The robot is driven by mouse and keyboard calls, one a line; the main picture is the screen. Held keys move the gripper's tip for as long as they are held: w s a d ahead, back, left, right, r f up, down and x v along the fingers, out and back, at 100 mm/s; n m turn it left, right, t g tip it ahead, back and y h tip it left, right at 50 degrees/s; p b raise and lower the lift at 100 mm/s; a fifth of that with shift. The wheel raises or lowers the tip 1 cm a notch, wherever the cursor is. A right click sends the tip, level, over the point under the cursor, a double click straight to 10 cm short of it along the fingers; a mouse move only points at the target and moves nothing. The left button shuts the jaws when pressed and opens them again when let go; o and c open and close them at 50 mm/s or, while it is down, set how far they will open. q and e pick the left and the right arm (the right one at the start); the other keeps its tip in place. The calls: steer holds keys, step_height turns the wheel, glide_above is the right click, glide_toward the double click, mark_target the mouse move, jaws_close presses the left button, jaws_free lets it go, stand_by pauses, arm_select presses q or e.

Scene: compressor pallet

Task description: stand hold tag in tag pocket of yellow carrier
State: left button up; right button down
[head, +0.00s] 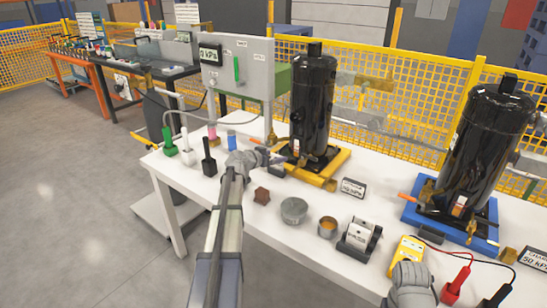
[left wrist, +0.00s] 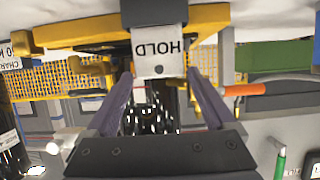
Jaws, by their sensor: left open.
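The white hold tag (left wrist: 158,48), its HOLD lettering upside down, shows in the left wrist view at the front of the yellow carrier (left wrist: 218,20). Its far end meets a dark part at the carrier; I cannot tell how deep it sits in the pocket. A small white patch in the head view, probably the tag, lies near the foot of the black compressor (head: 313,100) on the yellow carrier (head: 322,181). My left gripper (left wrist: 161,76) is open, its fingertips either side of the tag's free end, with gaps visible. It also shows in the head view (head: 268,158). My right gripper (head: 410,280) is low right, fingertips unclear.
A blue carrier (head: 455,228) with another black compressor stands at right. Green, white and black upright items stand at left.

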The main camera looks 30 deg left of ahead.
steer(key=shift+r, duration=0.2)
step_height(320, 180, up, 7)
steer(key=p, duration=0.7)
steer(key=shift+f, duration=0.2)
stand_by(0.3)
steer(key=shift+s, duration=0.1)
stand_by(0.4)
